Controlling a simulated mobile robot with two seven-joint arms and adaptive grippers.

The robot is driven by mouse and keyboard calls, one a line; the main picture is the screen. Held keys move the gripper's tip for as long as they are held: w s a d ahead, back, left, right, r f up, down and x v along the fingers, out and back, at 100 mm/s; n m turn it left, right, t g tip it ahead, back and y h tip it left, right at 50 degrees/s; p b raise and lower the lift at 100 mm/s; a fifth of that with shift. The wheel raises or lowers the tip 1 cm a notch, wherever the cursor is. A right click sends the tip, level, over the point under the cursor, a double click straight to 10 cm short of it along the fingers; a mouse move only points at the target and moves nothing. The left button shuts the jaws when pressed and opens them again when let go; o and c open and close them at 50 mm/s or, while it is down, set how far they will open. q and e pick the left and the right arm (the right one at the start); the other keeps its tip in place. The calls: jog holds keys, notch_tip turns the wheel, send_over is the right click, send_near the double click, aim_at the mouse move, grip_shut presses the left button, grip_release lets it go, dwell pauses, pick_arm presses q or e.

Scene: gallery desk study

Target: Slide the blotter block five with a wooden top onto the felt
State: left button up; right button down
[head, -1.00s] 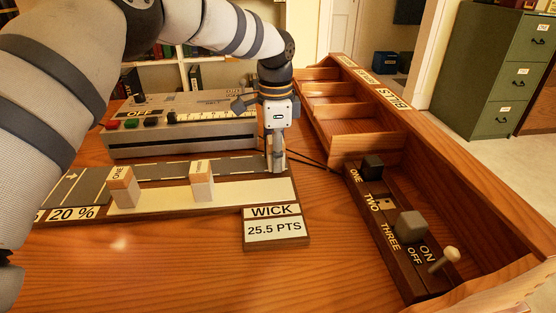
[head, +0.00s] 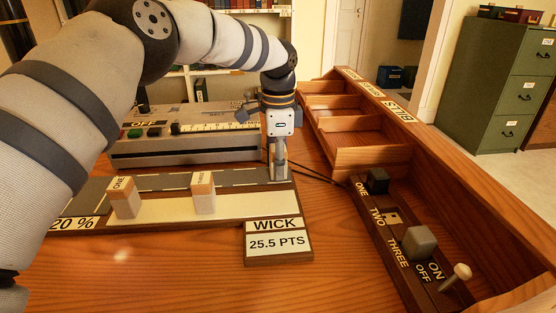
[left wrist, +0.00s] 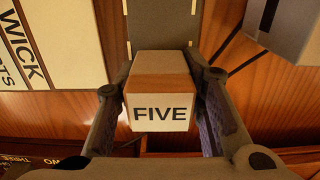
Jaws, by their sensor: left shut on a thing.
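My left gripper (head: 280,174) is shut on block five (left wrist: 160,88), a block with a wooden top and a white FIVE label. In the left wrist view the block sits between both fingers, at the end of a dark grey strip (left wrist: 155,25). In the head view the fingers hide most of it at the right end of that strip (head: 235,178). A pale cream strip (head: 250,204) runs along the front of the same board. I cannot tell which strip is the felt. Block one (head: 124,198) and another wooden-topped block (head: 203,194) stand upright further left. My right gripper is not in view.
A WICK 25.5 PTS sign (head: 277,240) stands at the board's front right. A grey console (head: 185,148) is behind. A wooden tray (head: 350,125) and a dark switch panel (head: 405,240) lie to the right. The desk front is clear.

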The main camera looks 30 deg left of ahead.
pick_arm(q)
jog(key=o, duration=1.3)
jog(key=shift+c, duration=0.2)
